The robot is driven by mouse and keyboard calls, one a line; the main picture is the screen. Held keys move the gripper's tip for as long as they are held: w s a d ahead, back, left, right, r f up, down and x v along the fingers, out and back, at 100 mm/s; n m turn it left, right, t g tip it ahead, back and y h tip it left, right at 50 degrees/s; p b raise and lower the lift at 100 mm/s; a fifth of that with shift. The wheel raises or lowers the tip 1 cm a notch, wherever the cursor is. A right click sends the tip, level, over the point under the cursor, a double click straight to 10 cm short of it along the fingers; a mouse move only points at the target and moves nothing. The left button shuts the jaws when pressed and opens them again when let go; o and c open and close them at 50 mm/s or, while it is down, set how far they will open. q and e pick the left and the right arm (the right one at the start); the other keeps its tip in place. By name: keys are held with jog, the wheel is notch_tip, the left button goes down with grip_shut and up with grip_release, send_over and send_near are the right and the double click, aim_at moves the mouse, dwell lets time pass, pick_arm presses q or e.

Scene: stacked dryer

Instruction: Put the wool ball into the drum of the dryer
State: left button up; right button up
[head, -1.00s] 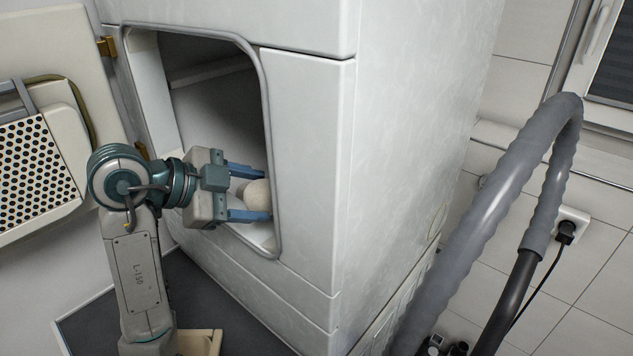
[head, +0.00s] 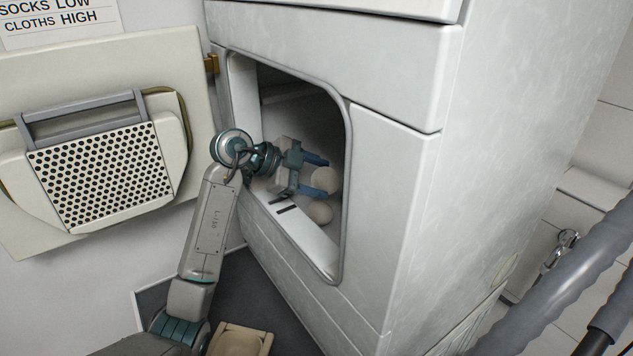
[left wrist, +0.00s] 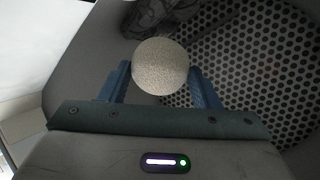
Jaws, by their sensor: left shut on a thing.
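My left gripper (head: 317,175) reaches through the open doorway of the white dryer (head: 387,190). Its blue fingers are shut on a pale, speckled wool ball (head: 327,180). The left wrist view shows the same ball (left wrist: 160,66) between the fingertips, inside the dark drum (left wrist: 85,55), in front of a perforated wall (left wrist: 240,60). My right gripper is not in view.
The dryer door (head: 190,100) stands swung open to the left, with a perforated lint screen (head: 100,175) on its inside. The doorway's grey rim (head: 346,200) lies close to the right of the balls. A grey hose (head: 560,280) stands at the right.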

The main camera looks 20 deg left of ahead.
pick_arm(q)
jog(key=shift+w+a, duration=0.1)
jog(key=shift+w, duration=0.05)
jog(key=shift+f, duration=0.25)
notch_tip(320, 180, down, 2)
jog(key=shift+f+p, duration=0.1)
jog(key=shift+p, duration=0.85)
jog(key=shift+f, duration=0.4)
jog(key=shift+f, duration=0.55)
